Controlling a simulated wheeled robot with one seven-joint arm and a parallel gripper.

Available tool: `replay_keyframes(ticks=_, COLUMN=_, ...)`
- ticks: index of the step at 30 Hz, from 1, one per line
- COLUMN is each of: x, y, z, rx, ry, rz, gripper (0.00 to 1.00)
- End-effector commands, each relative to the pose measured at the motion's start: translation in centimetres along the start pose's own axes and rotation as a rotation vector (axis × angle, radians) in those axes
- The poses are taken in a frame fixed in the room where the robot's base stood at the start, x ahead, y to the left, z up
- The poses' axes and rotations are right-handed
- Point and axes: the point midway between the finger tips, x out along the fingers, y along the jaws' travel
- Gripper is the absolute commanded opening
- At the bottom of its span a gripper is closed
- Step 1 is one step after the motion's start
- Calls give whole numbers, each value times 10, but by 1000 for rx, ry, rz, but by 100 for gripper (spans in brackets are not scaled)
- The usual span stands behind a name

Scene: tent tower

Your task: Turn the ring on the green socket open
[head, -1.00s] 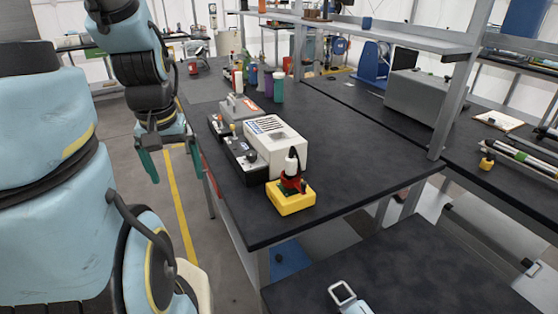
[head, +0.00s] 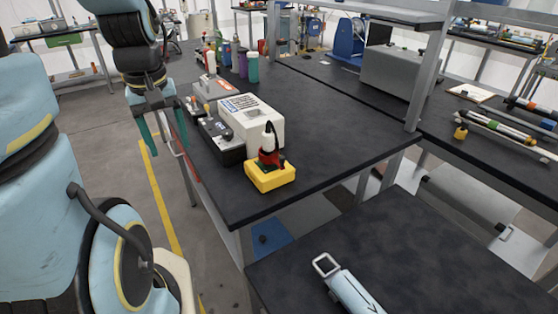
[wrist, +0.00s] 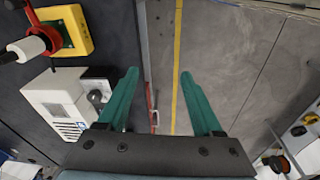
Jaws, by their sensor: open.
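The green socket (head: 281,165) sits on a yellow box (head: 270,179) near the front edge of the black bench. A red ring (head: 270,157) is around its connection, with a black and white plug (head: 268,137) standing upright in it. In the wrist view the yellow box (wrist: 77,28) is at the upper left, with the red ring (wrist: 47,38) and the white plug (wrist: 24,48) towards the camera. My gripper (head: 172,138) is open and empty, left of the bench over the floor. Its green fingers (wrist: 157,72) are well apart from the socket.
A white box (head: 262,122) and black control units (head: 222,142) stand just behind the yellow box. Several bottles (head: 240,62) stand farther back. The bench (head: 330,140) is clear to the right. Another dark table (head: 400,250) holds a pale blue tool (head: 350,290).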

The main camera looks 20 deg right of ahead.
Motion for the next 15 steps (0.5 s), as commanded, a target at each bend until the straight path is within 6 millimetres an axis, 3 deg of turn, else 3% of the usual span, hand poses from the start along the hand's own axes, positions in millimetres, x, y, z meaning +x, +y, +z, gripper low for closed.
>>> replay_keyframes(ticks=1, x=13, y=22, z=-5, rx=-50, ry=-4, rz=6, gripper=61)
replay_keyframes(ticks=4, x=12, y=64, z=-9, rx=-201, ry=-28, rz=5, gripper=49)
replay_keyframes(ticks=7, x=7, y=107, z=-6, rx=-356, ry=-49, rz=-4, gripper=48)
replay_keyframes(ticks=12, x=-9, y=173, z=16, rx=-609, ry=-75, rz=-31, gripper=48)
replay_keyframes(ticks=15, x=-20, y=200, z=32, rx=-733, ry=-82, rz=-51, gripper=48)
